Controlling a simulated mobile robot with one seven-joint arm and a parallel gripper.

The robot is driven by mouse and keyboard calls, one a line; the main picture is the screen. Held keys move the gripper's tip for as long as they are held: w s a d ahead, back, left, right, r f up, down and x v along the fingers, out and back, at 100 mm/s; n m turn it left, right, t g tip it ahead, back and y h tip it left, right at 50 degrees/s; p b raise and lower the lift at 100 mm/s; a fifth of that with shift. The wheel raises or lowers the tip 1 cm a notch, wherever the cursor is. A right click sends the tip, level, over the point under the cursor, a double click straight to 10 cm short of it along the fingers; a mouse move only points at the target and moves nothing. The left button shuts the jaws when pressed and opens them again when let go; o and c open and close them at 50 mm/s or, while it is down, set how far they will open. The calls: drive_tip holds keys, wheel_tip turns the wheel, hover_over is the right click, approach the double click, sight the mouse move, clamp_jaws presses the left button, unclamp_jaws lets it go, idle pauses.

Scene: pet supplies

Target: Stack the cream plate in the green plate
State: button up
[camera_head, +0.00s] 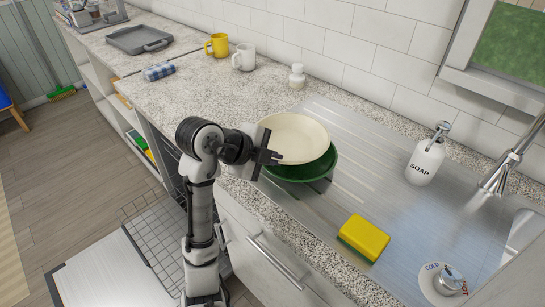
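The cream plate (297,133) is over the green plate (307,174), shifted a little toward the wall and left. It covers most of the green plate, whose rim shows at the front and right. The green plate sits on the metal drainboard by the counter edge. My gripper (277,158) is at the cream plate's left front rim, with its fingers close together and apparently shut on that rim. I cannot tell whether the cream plate touches the green one or is held just above it.
A yellow sponge (363,238), a soap bottle (426,158) and the faucet (508,160) are to the right. A small white bottle (297,76), a white mug (244,58) and a yellow mug (217,46) stand near the wall. The drainboard between plates and soap is clear.

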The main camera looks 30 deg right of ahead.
drive_tip(key=o, duration=0.5)
drive_tip(key=shift+r, duration=0.15)
drive_tip(key=shift+r+p, duration=0.25)
drive_tip(key=shift+p, duration=0.2)
drive_tip(key=b+v, duration=0.1)
drive_tip(key=v, duration=1.1)
drive_tip(key=shift+a, duration=0.1)
